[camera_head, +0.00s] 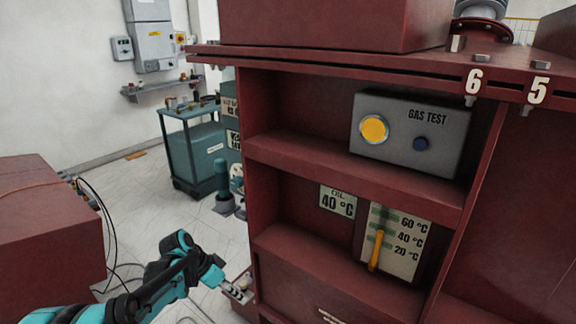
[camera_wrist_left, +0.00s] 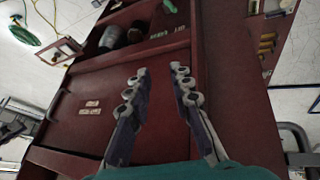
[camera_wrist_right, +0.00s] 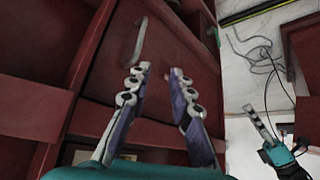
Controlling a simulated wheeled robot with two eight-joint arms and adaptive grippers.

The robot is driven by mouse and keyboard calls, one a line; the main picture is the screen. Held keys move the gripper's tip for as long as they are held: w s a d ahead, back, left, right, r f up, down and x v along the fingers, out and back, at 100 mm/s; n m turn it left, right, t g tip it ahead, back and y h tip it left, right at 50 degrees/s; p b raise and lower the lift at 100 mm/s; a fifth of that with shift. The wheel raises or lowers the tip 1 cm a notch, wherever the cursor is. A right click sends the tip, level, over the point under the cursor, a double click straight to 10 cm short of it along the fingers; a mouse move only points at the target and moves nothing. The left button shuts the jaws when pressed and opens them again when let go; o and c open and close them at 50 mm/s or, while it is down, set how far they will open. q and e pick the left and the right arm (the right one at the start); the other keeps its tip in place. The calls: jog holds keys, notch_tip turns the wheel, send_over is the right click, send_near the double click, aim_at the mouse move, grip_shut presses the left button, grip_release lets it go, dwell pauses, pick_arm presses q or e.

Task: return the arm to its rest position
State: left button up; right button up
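My left arm reaches in from the lower left of the head view. Its gripper (camera_head: 238,289) is beside the lower left edge of the dark red transformer cabinet (camera_head: 345,166); I cannot tell whether it touches. In the left wrist view the left gripper (camera_wrist_left: 158,72) has its two fingers apart with nothing between them, over a red surface. My right gripper is outside the head view. In the right wrist view the right gripper (camera_wrist_right: 158,72) is open and empty in front of a red panel with a metal handle (camera_wrist_right: 140,40).
The cabinet holds a grey gas test box (camera_head: 410,134) and a temperature gauge (camera_head: 394,243) with a yellow pointer. A red block (camera_head: 50,235) stands at left, with black cables beside it. A teal cart (camera_head: 195,145) stands behind. Light floor lies between.

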pick_arm(q)
jog(key=s+a+r+n+t+y, duration=0.1)
jog(key=s+r+n+t+y, duration=0.1)
jog(key=s, duration=0.9)
jog(key=s+a+r+n+t+y, duration=0.1)
jog(key=s+r+n+t+y, duration=0.2)
jog(key=s+n, duration=0.4)
jog(key=s+r, duration=0.1)
jog(key=s, duration=0.3)
jog(key=shift+s+a+r+y, duration=0.25)
jog(key=shift+a+r+y, duration=0.05)
jog(key=shift+r+y, duration=0.1)
jog(key=shift+f, duration=0.1)
pick_arm(e)
grip_shut()
